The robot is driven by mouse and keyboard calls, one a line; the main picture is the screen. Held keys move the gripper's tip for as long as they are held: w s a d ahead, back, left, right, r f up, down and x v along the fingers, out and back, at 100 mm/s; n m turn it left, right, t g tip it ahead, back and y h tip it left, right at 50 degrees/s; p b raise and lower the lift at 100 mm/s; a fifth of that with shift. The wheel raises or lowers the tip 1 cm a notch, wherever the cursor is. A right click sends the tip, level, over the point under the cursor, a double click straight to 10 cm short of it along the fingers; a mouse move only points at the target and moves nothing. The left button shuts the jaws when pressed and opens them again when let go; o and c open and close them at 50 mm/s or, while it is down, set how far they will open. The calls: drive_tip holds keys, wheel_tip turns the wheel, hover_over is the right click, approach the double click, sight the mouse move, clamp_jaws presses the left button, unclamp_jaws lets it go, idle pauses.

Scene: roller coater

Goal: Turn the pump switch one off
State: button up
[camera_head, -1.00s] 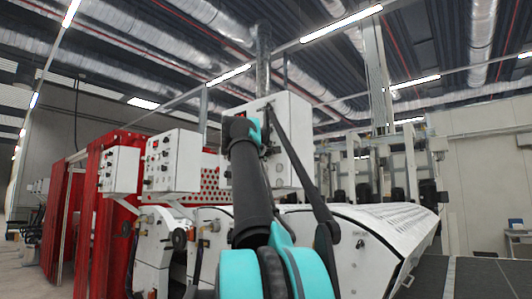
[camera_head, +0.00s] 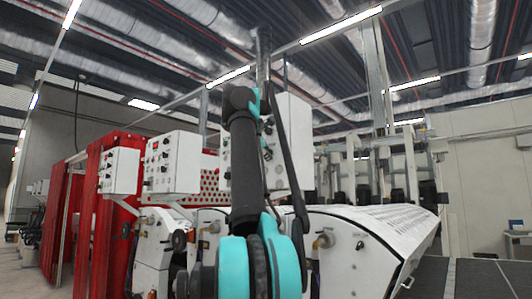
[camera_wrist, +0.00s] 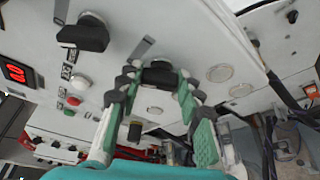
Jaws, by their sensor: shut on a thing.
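In the wrist view, a black rotary switch (camera_wrist: 158,74) on a white panel (camera_wrist: 190,45) sits between the fingers of my gripper (camera_wrist: 157,80). The green-padded fingers are shut on the switch from both sides. A second large black switch (camera_wrist: 85,33) stands on the panel to the upper left, apart from my fingers. A smaller black knob (camera_wrist: 135,131) shows between the fingers, lower down. I cannot read labels that tell which switch is pump switch one. In the head view, my arm covers part of the white control box (camera_head: 292,140), and the gripper itself is hidden.
A red digital display (camera_wrist: 17,73), a white button (camera_wrist: 80,82) and a red button (camera_wrist: 73,101) are left of my gripper. More white control boxes (camera_head: 172,160) stand left in the head view. A white sloped machine cover (camera_head: 370,228) lies right of my arm.

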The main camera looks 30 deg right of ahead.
drive_tip(key=shift+n, duration=0.4)
drive_tip(key=o, duration=1.2)
drive_tip(key=shift+c, duration=0.2)
drive_tip(key=v, duration=0.7)
drive_tip(key=shift+a, duration=0.25)
